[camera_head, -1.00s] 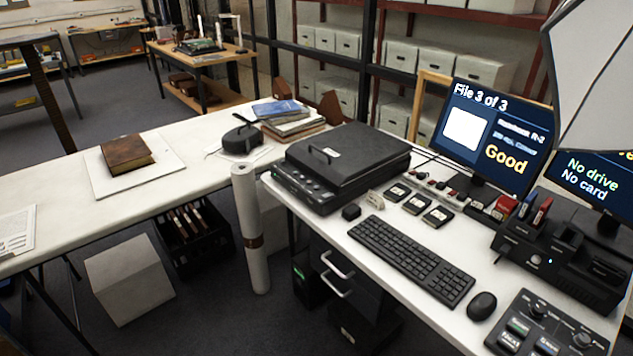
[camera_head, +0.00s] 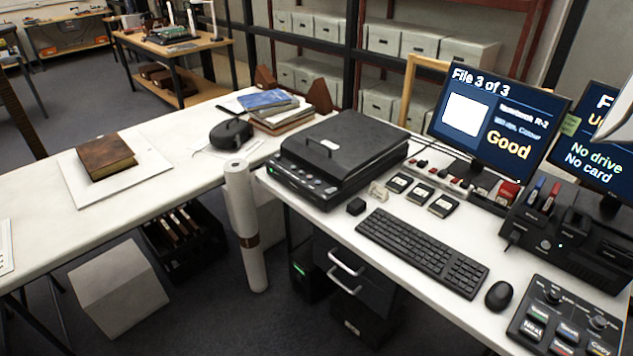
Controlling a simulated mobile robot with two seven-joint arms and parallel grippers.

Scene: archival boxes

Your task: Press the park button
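A black control panel (camera_head: 577,316) with knobs and several small labelled buttons lies at the lower right of the white desk, partly cut off by the frame's edge. One button reads "Next" (camera_head: 532,328) and another seems to read "Copy" (camera_head: 600,346). The other labels are too small to read surely, and I cannot make out which button is park. A black docking unit (camera_head: 560,235) with slots stands behind the panel. The monitor (camera_head: 498,115) shows "File 3 of 3" and "Good".
A keyboard (camera_head: 422,254) and mouse (camera_head: 499,295) lie left of the panel. A black flatbed scanner (camera_head: 335,150) stands farther left. A second screen (camera_head: 590,150) reads "No drive, No card"; a pale object (camera_head: 619,122) covers part of it. A white roll (camera_head: 245,220) stands by the desk.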

